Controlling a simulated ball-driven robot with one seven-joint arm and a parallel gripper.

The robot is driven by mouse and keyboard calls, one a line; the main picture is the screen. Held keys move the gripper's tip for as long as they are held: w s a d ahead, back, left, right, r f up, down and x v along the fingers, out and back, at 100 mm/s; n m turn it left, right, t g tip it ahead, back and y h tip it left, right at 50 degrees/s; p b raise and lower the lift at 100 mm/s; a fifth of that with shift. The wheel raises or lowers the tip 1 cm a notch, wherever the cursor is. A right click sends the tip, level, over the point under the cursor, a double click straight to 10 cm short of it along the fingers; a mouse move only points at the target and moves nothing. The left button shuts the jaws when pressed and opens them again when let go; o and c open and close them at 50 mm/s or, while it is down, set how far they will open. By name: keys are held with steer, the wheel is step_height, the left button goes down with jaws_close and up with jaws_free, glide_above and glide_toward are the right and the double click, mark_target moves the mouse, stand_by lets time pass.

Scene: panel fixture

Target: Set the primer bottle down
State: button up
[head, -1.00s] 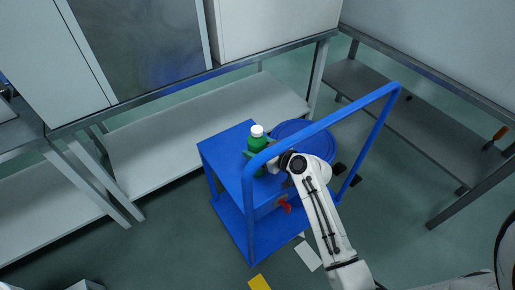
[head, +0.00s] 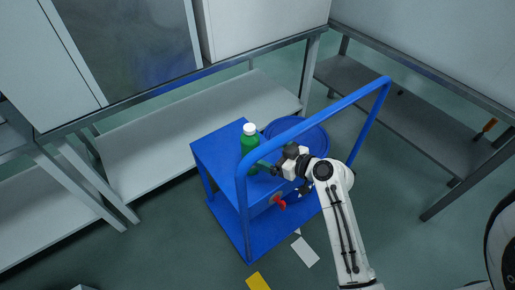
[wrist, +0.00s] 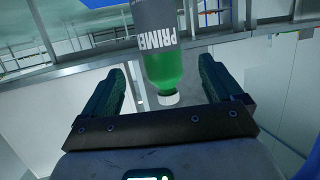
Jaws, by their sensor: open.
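The primer bottle (head: 250,151), green with a white cap, stands upright on the top of the blue cart (head: 212,150), near its middle. In the wrist view the bottle (wrist: 166,66) appears cap-down, with a grey label reading "PRIME". My gripper (head: 262,166) is just right of the bottle in the head view. In the wrist view its two dark green fingers (wrist: 163,72) are spread wide, with clear gaps on both sides of the bottle's neck and cap. The bottle's base is partly hidden by the gripper in the head view.
The cart's blue handle rail (head: 320,122) arches beside and over my arm. A round blue tub (head: 310,139) sits right of the bottle. A red part (head: 280,203) is on the cart's near side. Metal benches (head: 200,130) stand behind. White (head: 305,252) and yellow (head: 258,281) pieces lie on the floor.

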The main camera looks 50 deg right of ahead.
steer(key=shift+v, duration=2.15)
